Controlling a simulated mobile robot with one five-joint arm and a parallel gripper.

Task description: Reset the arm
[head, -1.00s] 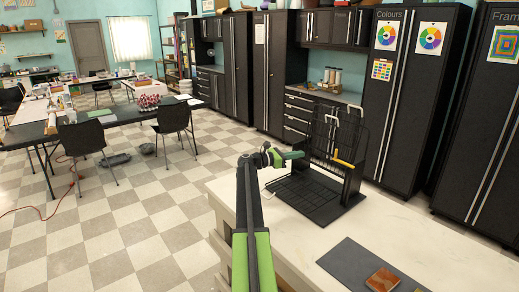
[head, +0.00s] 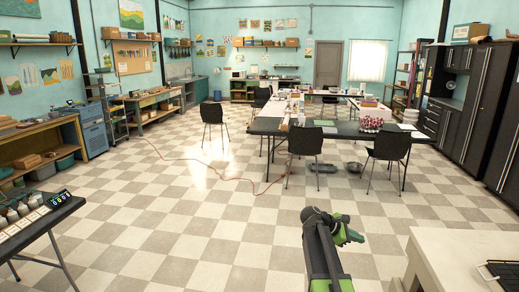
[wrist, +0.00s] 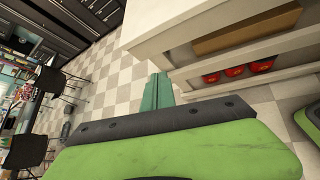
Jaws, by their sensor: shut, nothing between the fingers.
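My arm rises from the bottom of the head view, black and green. My gripper (head: 357,237) points to the right at its top end, out over the checkered floor and left of the white counter (head: 475,245). In the wrist view my gripper's green fingers (wrist: 157,92) are together with nothing between them. They point toward the counter's side and open shelves, apart from them.
A black wire rack (head: 500,272) is partly in view on the counter at the right edge. A dark table (head: 45,222) with jars stands at the lower left. Chairs and a long work table (head: 340,135) are farther back. Open floor lies between, crossed by an orange cord (head: 215,160).

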